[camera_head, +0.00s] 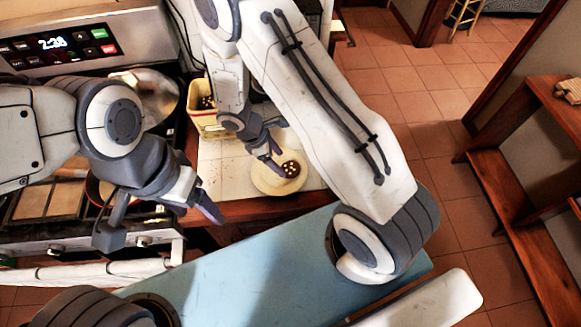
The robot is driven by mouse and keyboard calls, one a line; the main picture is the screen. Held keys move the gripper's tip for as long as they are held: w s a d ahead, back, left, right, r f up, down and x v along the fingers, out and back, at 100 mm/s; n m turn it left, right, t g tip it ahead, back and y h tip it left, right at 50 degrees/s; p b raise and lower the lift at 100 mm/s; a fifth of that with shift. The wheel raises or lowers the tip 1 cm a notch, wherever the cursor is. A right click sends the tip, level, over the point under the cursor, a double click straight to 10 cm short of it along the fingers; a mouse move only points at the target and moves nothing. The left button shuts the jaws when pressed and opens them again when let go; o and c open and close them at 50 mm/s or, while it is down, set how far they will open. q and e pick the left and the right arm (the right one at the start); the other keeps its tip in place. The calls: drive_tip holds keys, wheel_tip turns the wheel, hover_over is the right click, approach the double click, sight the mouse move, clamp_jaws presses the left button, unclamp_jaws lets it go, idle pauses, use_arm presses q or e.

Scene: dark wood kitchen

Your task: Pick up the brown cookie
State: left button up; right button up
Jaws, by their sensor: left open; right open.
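The brown cookie (290,169), dark with pale dots, lies on a round pale yellow plate (262,184) on the white tiled counter. My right gripper (277,150) is open just behind and left of the cookie, with one fingertip close to its left side. I cannot tell whether that fingertip touches it. My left gripper (162,226) is open and empty in front of the stove, well left of the plate.
A yellow basket (212,127) holding a dark, pale-dotted item stands behind the plate. Pans (158,92) and the stove are at left, under and behind my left arm. A wooden shelf (500,180) is at far right. Tiled floor between is clear.

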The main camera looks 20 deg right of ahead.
sight(287, 169)
drive_tip(key=x, duration=0.4)
drive_tip(key=shift+s+d+p, duration=0.1)
drive_tip(key=shift+d+p, duration=0.05)
drive_tip(key=shift+p, duration=0.25)
drive_tip(key=c, duration=1)
use_arm(q)
drive_tip(key=shift+r, duration=0.65)
drive_tip(key=shift+f, duration=0.1)
use_arm(e)
drive_tip(key=shift+r, duration=0.15)
wheel_tip(287, 169, up, 4)
drive_tip(key=shift+b, duration=0.7)
use_arm(q)
drive_tip(key=shift+f+p, duration=0.2)
drive_tip(key=shift+p, duration=0.2)
use_arm(e)
drive_tip(key=s+d+r, duration=0.2)
drive_tip(key=s, duration=0.1)
drive_tip(key=s+d+r, duration=0.1)
drive_tip(key=s+r, duration=0.1)
drive_tip(key=s, duration=0.1)
drive_tip(key=s+d+r, duration=0.2)
drive_tip(key=s, duration=0.2)
drive_tip(key=shift+s+d+r, duration=0.1)
drive_tip(key=shift+d+r, duration=0.3)
drive_tip(key=shift+f, duration=0.1)
